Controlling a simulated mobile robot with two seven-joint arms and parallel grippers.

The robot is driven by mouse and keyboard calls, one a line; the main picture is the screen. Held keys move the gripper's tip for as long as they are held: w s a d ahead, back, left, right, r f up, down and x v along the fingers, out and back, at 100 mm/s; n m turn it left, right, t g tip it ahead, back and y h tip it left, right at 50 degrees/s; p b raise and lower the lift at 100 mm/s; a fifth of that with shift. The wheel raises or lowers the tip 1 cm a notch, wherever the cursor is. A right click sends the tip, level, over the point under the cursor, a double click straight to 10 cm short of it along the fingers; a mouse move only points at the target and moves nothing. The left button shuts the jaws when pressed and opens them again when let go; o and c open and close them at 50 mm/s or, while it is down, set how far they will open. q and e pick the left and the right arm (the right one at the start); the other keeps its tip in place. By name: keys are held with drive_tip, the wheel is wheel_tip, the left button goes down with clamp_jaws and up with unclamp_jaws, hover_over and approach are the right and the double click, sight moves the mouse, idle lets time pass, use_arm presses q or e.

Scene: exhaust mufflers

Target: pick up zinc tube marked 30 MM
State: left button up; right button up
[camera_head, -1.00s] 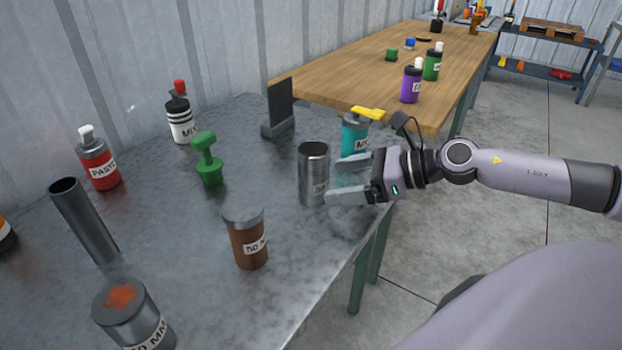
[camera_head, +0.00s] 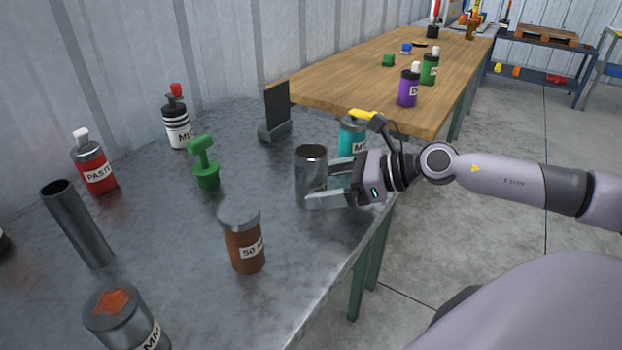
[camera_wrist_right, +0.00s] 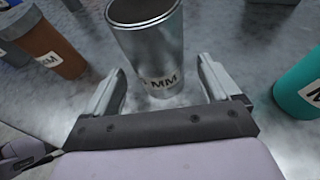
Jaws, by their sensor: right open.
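A zinc-grey metal tube (camera_head: 311,172) stands upright near the right edge of the metal table. In the right wrist view the tube (camera_wrist_right: 155,50) bears a label that ends in "MM"; its number cannot be read. My right gripper (camera_head: 312,192) is open, with its fingers reaching toward the tube from the right. In the wrist view the fingers lie apart, one to each side of the tube's lower part, with the tube just ahead of and partly between them. Nothing is held. My left gripper is not in view.
A teal bottle (camera_head: 351,140) stands close behind my right gripper. A brown "50 M..." can (camera_head: 243,240), a green tool (camera_head: 204,165), a dark open tube (camera_head: 78,225) and a rust-topped can (camera_head: 120,320) stand to the left. A wooden table (camera_head: 370,85) lies beyond.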

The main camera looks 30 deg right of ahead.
sight(326, 182)
drive_tip(key=shift+w+a+f+p, duration=0.15)
drive_tip(key=shift+w+a+p, duration=0.2)
drive_tip(key=shift+w+a, duration=0.4)
drive_tip(key=shift+w+a+f, duration=0.35)
drive_tip(key=shift+w, duration=0.1)
drive_tip(key=shift+c, duration=0.3)
drive_tip(key=c, duration=1.1)
drive_tip(key=shift+o, duration=0.2)
